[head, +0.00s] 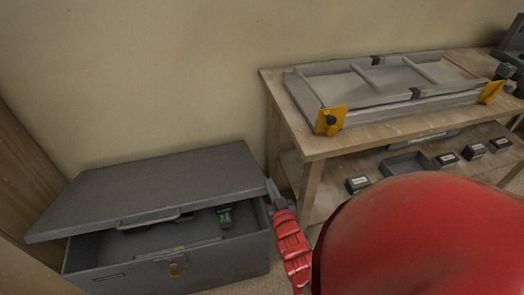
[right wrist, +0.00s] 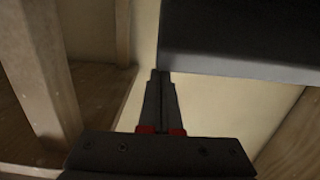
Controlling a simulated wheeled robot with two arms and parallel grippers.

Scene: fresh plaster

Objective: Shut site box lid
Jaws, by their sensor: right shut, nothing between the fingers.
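The grey site box (head: 170,262) stands on the floor at the lower left of the head view. Its lid (head: 160,185) is partly open, tilted over the box with a gap along the front. My right gripper (head: 271,188) is beside the box's right end, close to the lid's right edge; contact cannot be told. In the right wrist view its fingers (right wrist: 160,78) are closed together and empty, with a dark grey panel, apparently the lid (right wrist: 240,35), just beyond. My left gripper is not in view.
A wooden workbench (head: 400,128) stands right of the box, with a grey frame tray (head: 385,85) on top. Its lower shelf holds several small dark boxes (head: 447,159) and an open tray (head: 405,164). Inside the site box lies a dark tool with green (head: 225,217). A plaster wall is behind.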

